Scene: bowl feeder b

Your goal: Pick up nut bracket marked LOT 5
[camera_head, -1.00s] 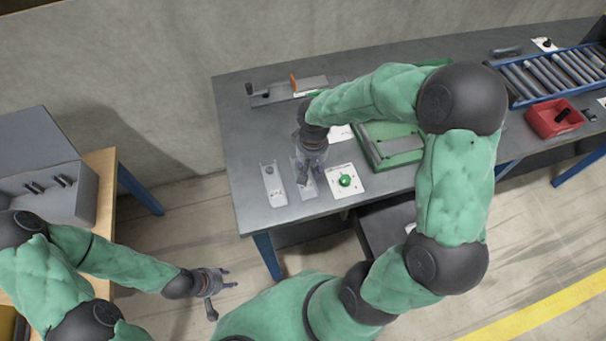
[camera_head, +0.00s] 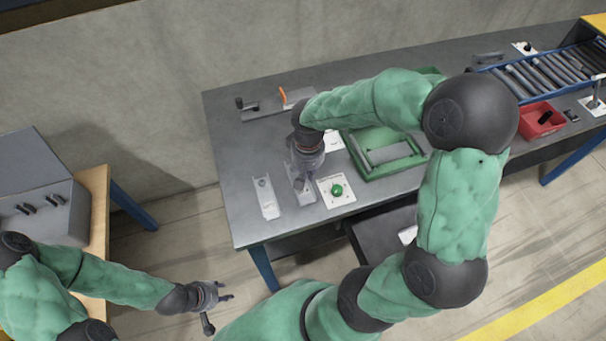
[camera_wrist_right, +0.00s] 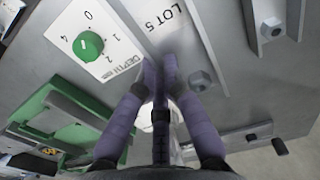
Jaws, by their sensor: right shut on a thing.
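The nut bracket marked LOT 5 (camera_wrist_right: 198,45) is a pale grey strip with a hex nut on it; its lettering shows in the right wrist view. In the head view the bracket (camera_head: 305,197) lies on the grey table, partly hidden under my right gripper (camera_head: 300,183). In the wrist view the right gripper (camera_wrist_right: 160,68) has its fingers close together over the bracket's edge, shut on it; the exact contact is hard to see. My left gripper (camera_head: 219,311) is empty, fingers spread, in front of the table.
A second similar bracket (camera_head: 266,198) lies to the left. A white card with a green depth dial (camera_head: 337,190) is just right. A green frame (camera_head: 372,174) stands behind it. A red bin (camera_head: 541,122) and roller conveyor (camera_head: 540,78) are far right.

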